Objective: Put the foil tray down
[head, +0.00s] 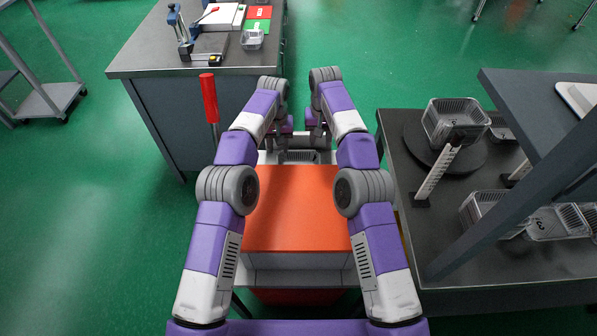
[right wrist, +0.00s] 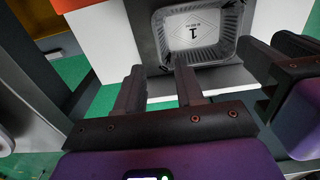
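The foil tray (right wrist: 197,33), a shallow rectangular tray with a "1" on its base, lies empty on a dark grey surface in the right wrist view. In the head view the tray (head: 300,157) shows small, between my arms beyond the orange top. My right gripper (right wrist: 158,66) has its fingers apart, with nothing seen between them, close to the tray's near left corner. My left gripper (right wrist: 264,42) also shows fingers apart, beside the tray's near right corner. In the head view my left gripper (head: 284,140) and right gripper (head: 319,138) are small and partly hidden.
An orange-topped box (head: 298,215) stands below my arms. A grey bench (head: 140,65) with tools is at the back left.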

